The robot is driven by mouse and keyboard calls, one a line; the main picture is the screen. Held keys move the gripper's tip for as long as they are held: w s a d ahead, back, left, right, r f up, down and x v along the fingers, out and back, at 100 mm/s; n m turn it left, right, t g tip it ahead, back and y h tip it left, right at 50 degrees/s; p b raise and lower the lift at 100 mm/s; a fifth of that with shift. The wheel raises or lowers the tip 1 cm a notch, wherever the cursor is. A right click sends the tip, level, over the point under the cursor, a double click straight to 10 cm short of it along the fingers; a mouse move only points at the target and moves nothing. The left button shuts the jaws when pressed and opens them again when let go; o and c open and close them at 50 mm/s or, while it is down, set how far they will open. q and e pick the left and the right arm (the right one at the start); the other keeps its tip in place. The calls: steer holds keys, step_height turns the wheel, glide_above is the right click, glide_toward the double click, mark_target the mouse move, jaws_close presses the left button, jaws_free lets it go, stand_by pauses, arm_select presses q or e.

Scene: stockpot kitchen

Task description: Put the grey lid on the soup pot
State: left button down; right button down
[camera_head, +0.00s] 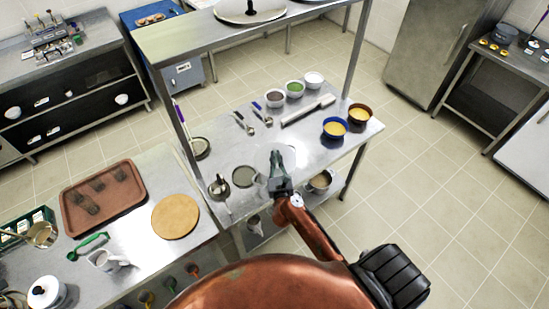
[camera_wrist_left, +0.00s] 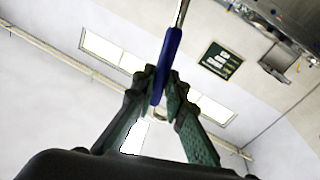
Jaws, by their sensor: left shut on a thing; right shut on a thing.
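A round grey lid with a black knob (camera_head: 250,10) lies on the raised shelf at the top of the head view, cut by the frame edge.
At left are a brown tray (camera_head: 147,183), a round board (camera_head: 175,216) and a white-lidded pot (camera_head: 46,291). Tiled floor is clear at right.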

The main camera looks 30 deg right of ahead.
steer(key=c, duration=2)
jaws_free()
steer(key=v, duration=1.2)
steer(key=shift+r, duration=0.1)
steer(key=shift+a, duration=0.1)
